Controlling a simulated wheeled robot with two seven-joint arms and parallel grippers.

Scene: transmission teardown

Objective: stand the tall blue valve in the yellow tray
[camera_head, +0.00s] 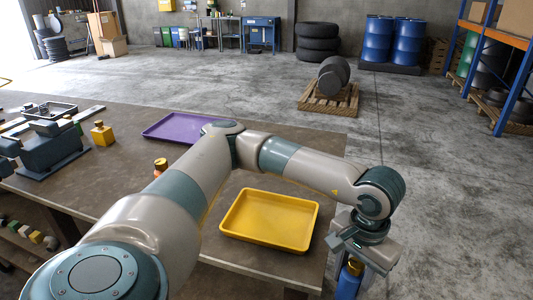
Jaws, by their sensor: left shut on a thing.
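The yellow tray (268,218) lies flat and empty near the right edge of the brown table. The tall blue valve (348,284) has a blue body and a brass-coloured top, and hangs roughly upright at the lower right. My left gripper (356,264) is shut on the valve near its top. The gripper and valve appear right of the tray, past the table's right edge in the picture. The fingertips are partly hidden by the wrist, and the valve's lower end is cut off by the frame. My right gripper is not in view.
A purple tray (180,127) lies farther back on the table (105,170). A small yellow part (102,135) stands left of it, beside a grey-blue vise-like fixture (48,150). Another orange-topped part (160,165) is partly hidden by my arm.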

